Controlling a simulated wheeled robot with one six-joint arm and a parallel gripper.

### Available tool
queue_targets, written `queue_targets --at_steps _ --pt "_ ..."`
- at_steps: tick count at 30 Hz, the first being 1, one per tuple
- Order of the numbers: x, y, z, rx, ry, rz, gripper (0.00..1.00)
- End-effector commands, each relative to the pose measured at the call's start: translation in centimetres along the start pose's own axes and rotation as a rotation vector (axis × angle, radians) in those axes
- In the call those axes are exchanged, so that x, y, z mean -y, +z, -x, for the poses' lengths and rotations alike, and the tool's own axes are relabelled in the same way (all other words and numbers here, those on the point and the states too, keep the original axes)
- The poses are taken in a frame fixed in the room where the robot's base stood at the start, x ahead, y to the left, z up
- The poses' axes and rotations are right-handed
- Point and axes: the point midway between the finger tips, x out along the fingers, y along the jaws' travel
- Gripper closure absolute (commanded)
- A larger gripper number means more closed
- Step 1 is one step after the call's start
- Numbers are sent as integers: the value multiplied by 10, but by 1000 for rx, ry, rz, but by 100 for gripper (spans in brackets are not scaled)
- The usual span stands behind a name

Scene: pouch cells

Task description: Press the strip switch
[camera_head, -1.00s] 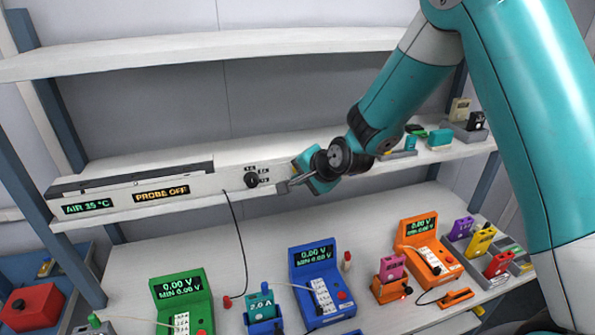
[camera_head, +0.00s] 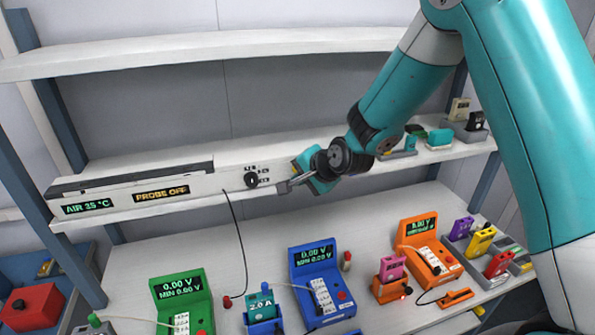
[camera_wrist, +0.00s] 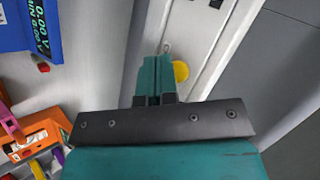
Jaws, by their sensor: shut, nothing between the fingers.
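A white strip (camera_head: 225,179) runs along the front of the middle shelf, with a black knob (camera_head: 251,180) on it. In the wrist view, a small metallic switch-like piece (camera_wrist: 167,48) stands on the strip just beyond my fingertips, and a round yellow button (camera_wrist: 181,71) lies just right of them. I cannot tell which is the strip switch. My gripper (camera_head: 284,187) is shut and empty at the strip, right of the knob; its closed fingers also show in the wrist view (camera_wrist: 154,62). Whether the fingertips touch the strip cannot be told.
The strip carries lit displays reading AIR 35 °C (camera_head: 88,207) and PROBE OFF (camera_head: 161,194). A black cable (camera_head: 239,240) hangs below it. Green (camera_head: 182,295), blue (camera_head: 320,283) and orange (camera_head: 428,254) testers stand on the bench below. An upper shelf (camera_head: 200,52) runs above.

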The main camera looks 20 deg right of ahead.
Motion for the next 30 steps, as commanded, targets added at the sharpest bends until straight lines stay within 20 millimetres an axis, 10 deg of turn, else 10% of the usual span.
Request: queue_targets --at_steps 30 --pt "5 -5 -7 -1 0 0 100"
